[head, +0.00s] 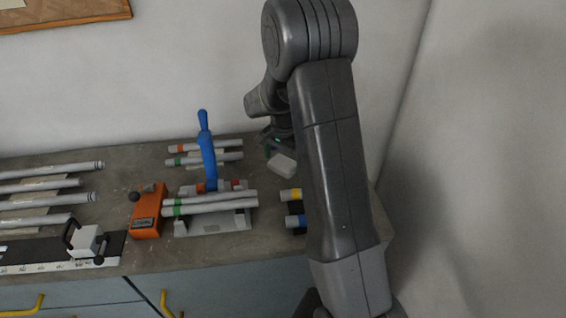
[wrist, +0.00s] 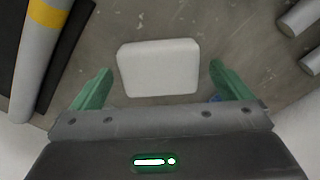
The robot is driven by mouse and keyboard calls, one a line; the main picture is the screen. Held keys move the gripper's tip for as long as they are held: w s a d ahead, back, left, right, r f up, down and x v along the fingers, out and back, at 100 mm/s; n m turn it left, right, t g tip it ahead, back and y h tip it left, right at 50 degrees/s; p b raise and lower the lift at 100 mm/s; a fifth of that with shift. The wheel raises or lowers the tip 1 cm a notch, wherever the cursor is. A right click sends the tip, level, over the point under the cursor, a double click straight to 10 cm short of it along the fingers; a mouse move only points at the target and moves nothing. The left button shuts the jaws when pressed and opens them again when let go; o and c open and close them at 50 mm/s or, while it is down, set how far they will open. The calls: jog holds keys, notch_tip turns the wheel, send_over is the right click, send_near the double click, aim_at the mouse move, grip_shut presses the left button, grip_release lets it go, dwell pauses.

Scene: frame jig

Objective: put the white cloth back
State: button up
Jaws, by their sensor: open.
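The white cloth (wrist: 158,68) looks like a folded pad with rounded corners. It lies on the grey bench top, and in the head view it is the small pale block (head: 281,164) near the back right. My gripper (wrist: 159,90) is open, with one green finger on each side of the cloth in the wrist view. The fingers do not appear to touch it. In the head view my gripper (head: 272,142) is just above and behind the cloth, partly hidden by my arm.
Tubes with coloured bands (head: 210,202) lie by a blue-handled clamp (head: 207,150) on a grey fixture. An orange block (head: 148,212) stands to its left. Yellow- and blue-banded tubes (head: 291,196) lie in front of the cloth. More tubes (head: 45,186) lie at left. A wall rises behind.

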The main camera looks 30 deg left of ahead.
aim_at(283, 162)
notch_tip(283, 162, up, 11)
jog(key=b, duration=0.1)
jog(key=shift+f, duration=0.15)
dwell(0.3)
